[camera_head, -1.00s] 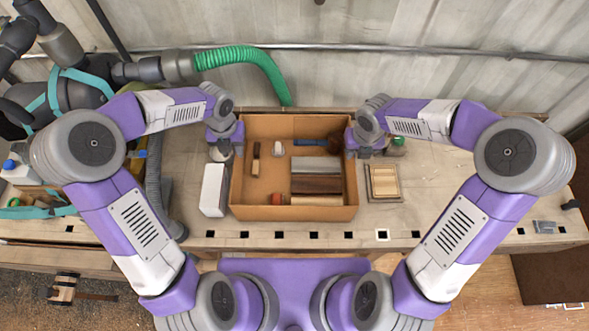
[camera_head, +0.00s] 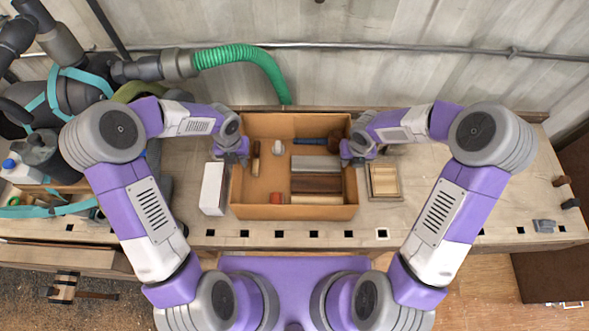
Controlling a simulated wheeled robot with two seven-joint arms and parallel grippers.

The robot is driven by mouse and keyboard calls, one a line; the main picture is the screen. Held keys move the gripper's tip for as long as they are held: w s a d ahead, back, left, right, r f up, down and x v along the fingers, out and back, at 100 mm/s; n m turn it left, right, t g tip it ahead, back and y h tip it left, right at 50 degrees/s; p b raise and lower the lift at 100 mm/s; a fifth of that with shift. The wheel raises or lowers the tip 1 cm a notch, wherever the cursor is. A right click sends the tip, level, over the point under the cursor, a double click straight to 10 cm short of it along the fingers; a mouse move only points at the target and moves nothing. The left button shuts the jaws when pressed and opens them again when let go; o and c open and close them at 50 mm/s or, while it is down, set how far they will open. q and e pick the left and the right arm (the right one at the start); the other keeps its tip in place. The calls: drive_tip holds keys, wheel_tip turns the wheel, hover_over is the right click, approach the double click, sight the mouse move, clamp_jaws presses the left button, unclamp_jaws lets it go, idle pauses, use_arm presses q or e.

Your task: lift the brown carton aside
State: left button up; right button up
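The brown carton (camera_head: 247,206) is an open box standing on the workbench. It holds several items, among them a grey block (camera_head: 315,164), dark brown blocks, a blue-handled tool, a small white object and a red-ended roll. My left gripper (camera_head: 233,158) is at the top of the carton's left wall. My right gripper (camera_head: 354,158) is at the top of its right wall. Both point down, and their own bodies hide the fingers, so I cannot see whether they are closed on the walls. The carton appears level on the bench.
A white box (camera_head: 213,188) stands close to the carton's left side. A small wooden tray (camera_head: 384,181) lies just right of it. A green hose (camera_head: 245,58) hangs behind. The workbench (camera_head: 460,195) is mostly clear further right.

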use_arm(q)
clamp_jaws()
use_arm(e)
clamp_jaws()
use_arm(q)
drive_tip(key=shift+r, duration=0.15)
use_arm(e)
drive_tip(key=shift+r, duration=0.2)
